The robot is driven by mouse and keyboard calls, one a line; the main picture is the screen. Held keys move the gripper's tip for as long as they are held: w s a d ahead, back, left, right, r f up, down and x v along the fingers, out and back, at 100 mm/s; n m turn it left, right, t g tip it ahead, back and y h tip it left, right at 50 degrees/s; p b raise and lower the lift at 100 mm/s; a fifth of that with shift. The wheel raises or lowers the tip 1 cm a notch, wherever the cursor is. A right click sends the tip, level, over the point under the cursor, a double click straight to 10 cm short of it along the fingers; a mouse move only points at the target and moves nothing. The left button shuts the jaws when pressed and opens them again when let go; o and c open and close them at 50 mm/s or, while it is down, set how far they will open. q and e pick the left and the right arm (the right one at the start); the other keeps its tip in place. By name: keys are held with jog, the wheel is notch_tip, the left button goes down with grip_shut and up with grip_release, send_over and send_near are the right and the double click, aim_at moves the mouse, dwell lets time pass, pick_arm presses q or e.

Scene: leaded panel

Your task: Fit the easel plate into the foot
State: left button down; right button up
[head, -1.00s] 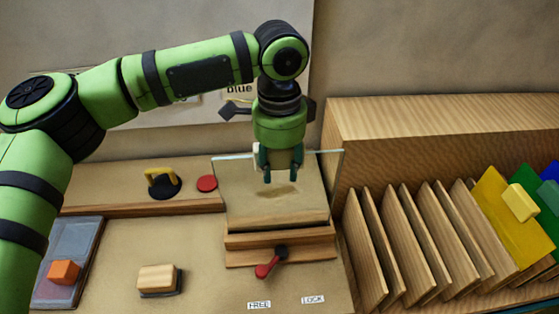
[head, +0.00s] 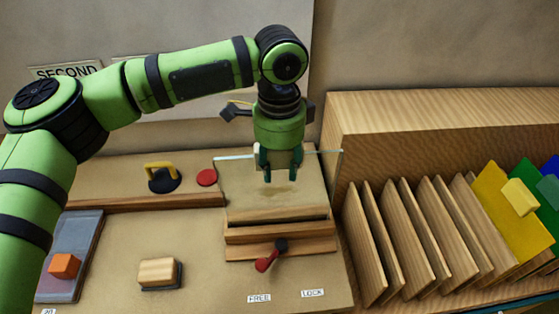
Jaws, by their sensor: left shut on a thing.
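The easel plate (head: 235,188) is a clear, see-through pane. Its top edge shows as a pale line, and it stands roughly upright just behind or at the foot. My left gripper (head: 280,170) points down and is shut on the plate at its top edge. The foot (head: 280,236) is a stepped wooden block below the gripper. A lever with a red handle (head: 264,264) sits on its front, with the handle pointing down and left, toward the FREE label (head: 259,298). I cannot tell whether the plate's lower edge is in the foot's slot. My right gripper is not in view.
A wooden rack (head: 420,240) with several upright boards and coloured panes (head: 505,225) stands close on the right. A LOCK label (head: 313,293), a wooden block (head: 157,272), an orange block (head: 64,266), a yellow-handled tool (head: 163,178) and a red disc (head: 207,177) lie around.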

pick_arm(q)
jog(key=shift+s+f, duration=0.1)
jog(key=shift+f, duration=0.3)
dwell(0.3)
jog(key=c, duration=0.7)
grip_release()
jog(key=shift+c, duration=0.2)
jog(key=shift+o, duration=0.3)
jog(key=shift+f, duration=0.15)
